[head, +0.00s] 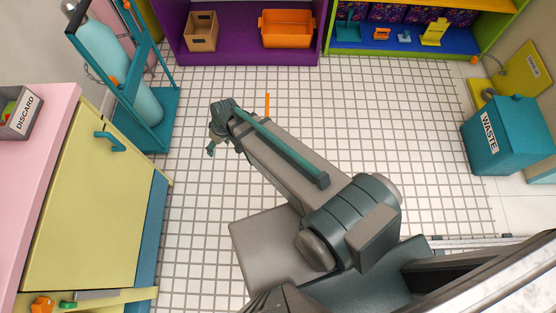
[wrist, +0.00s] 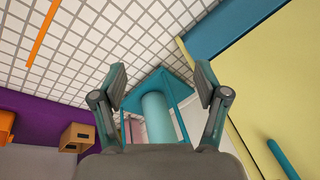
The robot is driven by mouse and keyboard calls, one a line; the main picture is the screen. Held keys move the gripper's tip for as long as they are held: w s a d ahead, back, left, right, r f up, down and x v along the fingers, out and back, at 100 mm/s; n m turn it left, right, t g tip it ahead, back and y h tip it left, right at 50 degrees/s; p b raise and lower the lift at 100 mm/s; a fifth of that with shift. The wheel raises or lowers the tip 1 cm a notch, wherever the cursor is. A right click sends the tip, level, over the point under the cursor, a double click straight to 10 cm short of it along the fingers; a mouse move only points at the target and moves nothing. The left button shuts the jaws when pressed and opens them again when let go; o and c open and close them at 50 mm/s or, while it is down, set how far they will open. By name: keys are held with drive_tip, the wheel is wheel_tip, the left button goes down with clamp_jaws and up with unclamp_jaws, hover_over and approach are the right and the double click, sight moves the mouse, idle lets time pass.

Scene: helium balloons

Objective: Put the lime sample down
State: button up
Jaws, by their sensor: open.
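My gripper (wrist: 162,84) is open in the wrist view, with its two fingers wide apart and nothing between them. In the head view my gripper (head: 212,148) is over the tiled floor, right of the teal cylinder stand. I cannot make out a lime sample for certain in either view. A grey bin labelled DISCARD (head: 22,120) stands on the pink counter (head: 52,150) at the left edge and holds something green and red. A small green thing (head: 68,304) lies in the open drawer at the lower left; I cannot tell what it is.
A teal stand (head: 160,105) holds a large light-teal cylinder (head: 112,60), also between my fingers' lines in the wrist view (wrist: 158,118). A yellow cabinet (head: 95,200) is left. Purple and green shelves line the back. A teal WASTE bin (head: 510,135) is right.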

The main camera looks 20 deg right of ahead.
drive_tip(key=s+d+f+m+g+h, duration=0.1)
drive_tip(key=s+d+f+m+g, duration=0.1)
drive_tip(key=s+d, duration=0.4)
drive_tip(key=s+d+f+m+g+h, duration=0.1)
drive_tip(key=s+d+f, duration=0.4)
drive_tip(key=s, duration=0.8)
drive_tip(key=s+d+f+m+g+h, duration=0.1)
drive_tip(key=s+d+f+g, duration=0.3)
drive_tip(key=s+d, duration=0.5)
drive_tip(key=shift+s+f+m, duration=0.2)
drive_tip(key=shift+s+m, duration=0.25)
drive_tip(key=shift+m, duration=0.35)
